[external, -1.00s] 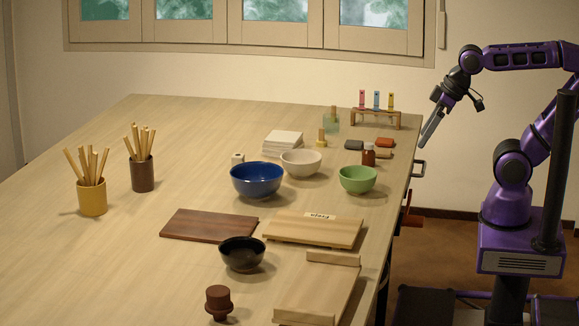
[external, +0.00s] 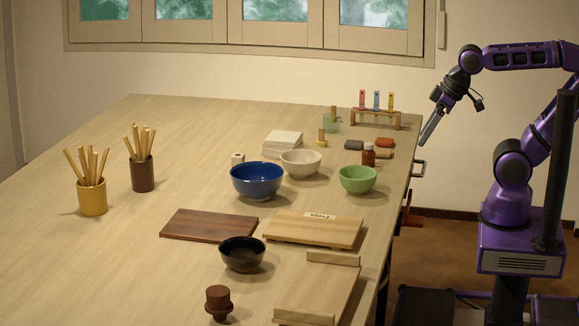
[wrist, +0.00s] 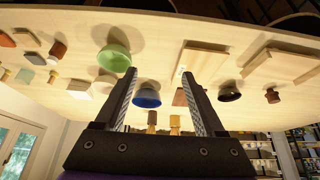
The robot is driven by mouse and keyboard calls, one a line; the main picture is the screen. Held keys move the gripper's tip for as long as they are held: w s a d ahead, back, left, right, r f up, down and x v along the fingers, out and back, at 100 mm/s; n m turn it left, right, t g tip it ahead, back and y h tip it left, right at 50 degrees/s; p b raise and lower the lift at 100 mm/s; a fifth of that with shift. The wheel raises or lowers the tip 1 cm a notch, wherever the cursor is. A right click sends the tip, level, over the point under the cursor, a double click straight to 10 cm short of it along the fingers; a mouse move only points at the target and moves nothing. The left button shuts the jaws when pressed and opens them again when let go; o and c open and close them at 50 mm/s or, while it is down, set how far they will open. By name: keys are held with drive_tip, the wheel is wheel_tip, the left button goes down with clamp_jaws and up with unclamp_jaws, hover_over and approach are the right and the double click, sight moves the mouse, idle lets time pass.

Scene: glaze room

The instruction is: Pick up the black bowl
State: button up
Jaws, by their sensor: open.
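The black bowl (external: 242,254) stands upright on the table near its front, between the dark brown board and the light wooden boards. In the wrist view the black bowl (wrist: 229,93) is right of my right finger, apart from it. My gripper (external: 431,128) is at the right, by the table's right edge and well away from the bowl. In the wrist view my gripper (wrist: 163,88) has its two fingers spread, with nothing held between them.
A blue bowl (external: 257,181), a cream bowl (external: 301,163) and a green bowl (external: 358,179) stand mid-table. A dark brown board (external: 209,225), light boards (external: 314,230) and a brown knobbed tool (external: 219,302) surround the black bowl.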

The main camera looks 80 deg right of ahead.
drive_tip(key=c, duration=0.4)
